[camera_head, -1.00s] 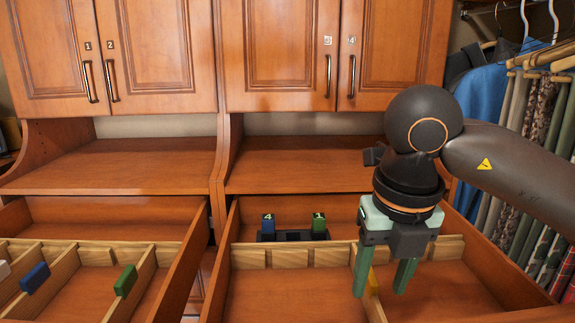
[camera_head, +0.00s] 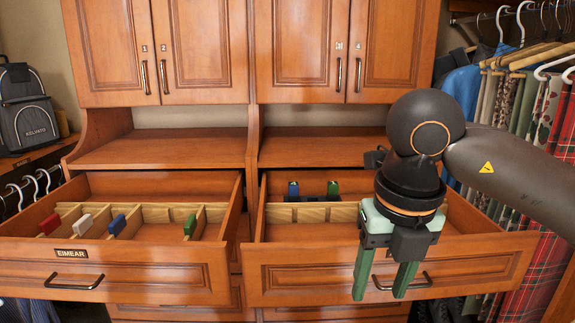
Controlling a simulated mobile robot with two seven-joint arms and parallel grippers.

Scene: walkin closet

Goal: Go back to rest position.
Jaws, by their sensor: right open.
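My right gripper (camera_head: 381,279) is open and points down, with its two green fingers apart and nothing seen between them. In the picture it overlaps the front of the open right drawer (camera_head: 290,270). My right arm comes in from the right edge. My left gripper is not in view.
Clothes (camera_head: 535,120) hang at right; a backpack (camera_head: 28,110) stands left.

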